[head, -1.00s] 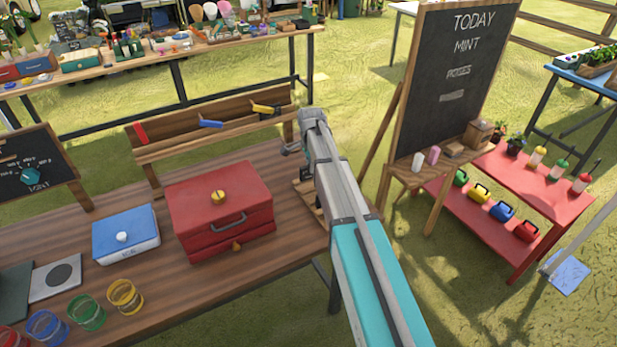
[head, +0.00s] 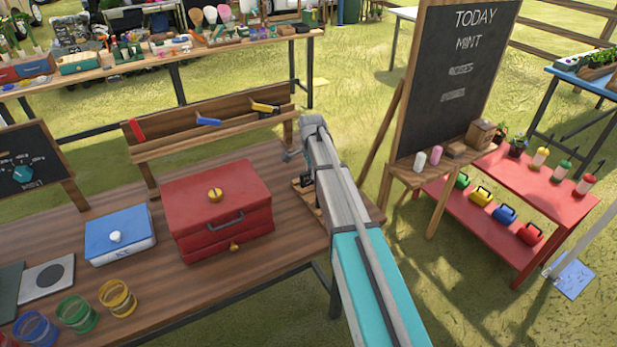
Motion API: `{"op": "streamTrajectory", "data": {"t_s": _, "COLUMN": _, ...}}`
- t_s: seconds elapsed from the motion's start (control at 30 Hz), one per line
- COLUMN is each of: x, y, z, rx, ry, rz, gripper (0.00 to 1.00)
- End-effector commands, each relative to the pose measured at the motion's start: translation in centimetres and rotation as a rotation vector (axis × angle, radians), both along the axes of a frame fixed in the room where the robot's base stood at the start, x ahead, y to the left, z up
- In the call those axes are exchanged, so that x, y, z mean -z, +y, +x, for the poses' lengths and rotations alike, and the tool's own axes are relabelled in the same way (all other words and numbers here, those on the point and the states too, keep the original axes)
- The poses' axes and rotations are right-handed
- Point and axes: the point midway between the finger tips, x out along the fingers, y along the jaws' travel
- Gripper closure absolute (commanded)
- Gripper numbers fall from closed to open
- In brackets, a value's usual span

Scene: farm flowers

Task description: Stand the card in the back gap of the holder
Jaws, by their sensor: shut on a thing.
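My gripper (head: 306,181) is a small dark shape at the right end of the wooden table, half covered by my own arm. It is shut, and what it holds, taken as the card, cannot be made out behind the arm. Below it lies a light wooden piece (head: 309,198) on the table, likely the holder, also largely hidden. Its gaps cannot be seen. I cannot tell whether the card touches the holder.
The red toolbox (head: 202,215) stands left of my gripper, with the blue box (head: 119,240) beyond it. A wooden rack (head: 222,139) stands along the table's back edge. A chalkboard easel (head: 449,90) and red shelf (head: 545,185) stand to the right.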

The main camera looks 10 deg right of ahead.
Motion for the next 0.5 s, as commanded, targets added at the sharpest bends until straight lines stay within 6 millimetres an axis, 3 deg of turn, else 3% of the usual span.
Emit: {"op": "streamTrajectory", "data": {"t_s": 0.5, "x": 0.53, "y": 0.01, "z": 0.00, "rx": 0.000, "ry": 0.000, "rz": 0.000, "gripper": 1.00}}
